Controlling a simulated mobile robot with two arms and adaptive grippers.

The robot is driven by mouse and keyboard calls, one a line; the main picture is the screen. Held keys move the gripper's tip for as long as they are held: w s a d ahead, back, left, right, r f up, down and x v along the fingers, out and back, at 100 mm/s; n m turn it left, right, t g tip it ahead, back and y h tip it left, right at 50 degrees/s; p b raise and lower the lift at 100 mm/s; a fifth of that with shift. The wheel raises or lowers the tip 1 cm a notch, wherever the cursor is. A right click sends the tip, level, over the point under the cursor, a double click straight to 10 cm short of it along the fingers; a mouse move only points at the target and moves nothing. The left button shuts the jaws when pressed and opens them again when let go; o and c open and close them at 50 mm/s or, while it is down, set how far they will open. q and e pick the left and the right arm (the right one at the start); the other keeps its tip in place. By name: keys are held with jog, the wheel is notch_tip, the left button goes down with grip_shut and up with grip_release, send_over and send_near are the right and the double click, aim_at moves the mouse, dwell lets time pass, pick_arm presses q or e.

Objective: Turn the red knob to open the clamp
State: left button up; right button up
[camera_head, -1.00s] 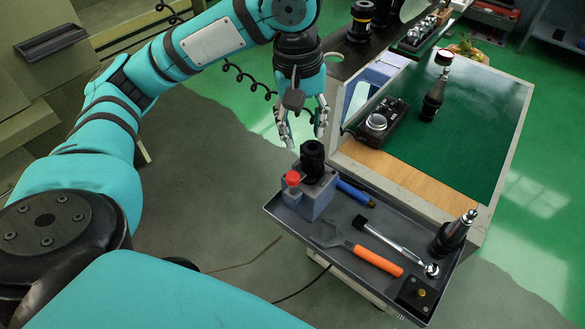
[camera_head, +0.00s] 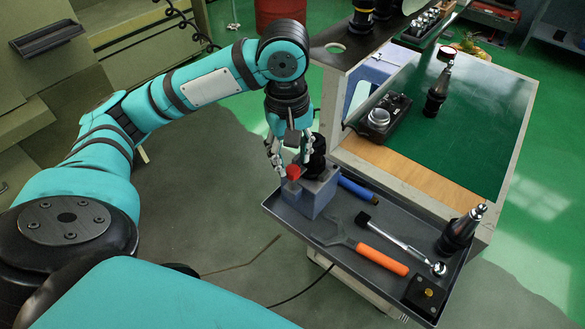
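The red knob (camera_head: 293,172) sits on top of the grey-blue clamp block (camera_head: 318,198) at the back left of the tray. A black tool holder (camera_head: 315,158) stands upright in the block, just behind and right of the knob. My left gripper (camera_head: 292,170) points down at the knob, its fingers apart, one on the left and one on the right of it. I cannot tell whether the fingers touch the knob. My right gripper is not in view.
The grey tray (camera_head: 290,228) also holds an orange-handled wrench (camera_head: 381,260), a ratchet (camera_head: 402,243), a blue-handled tool (camera_head: 358,190), another tool holder (camera_head: 460,229) and a small black box (camera_head: 424,294). A green-topped work surface (camera_head: 470,135) lies behind, with a black control box (camera_head: 385,117).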

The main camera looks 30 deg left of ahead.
aim_at(292, 169)
pick_arm(q)
jog(key=shift+f, duration=1.7)
grip_shut()
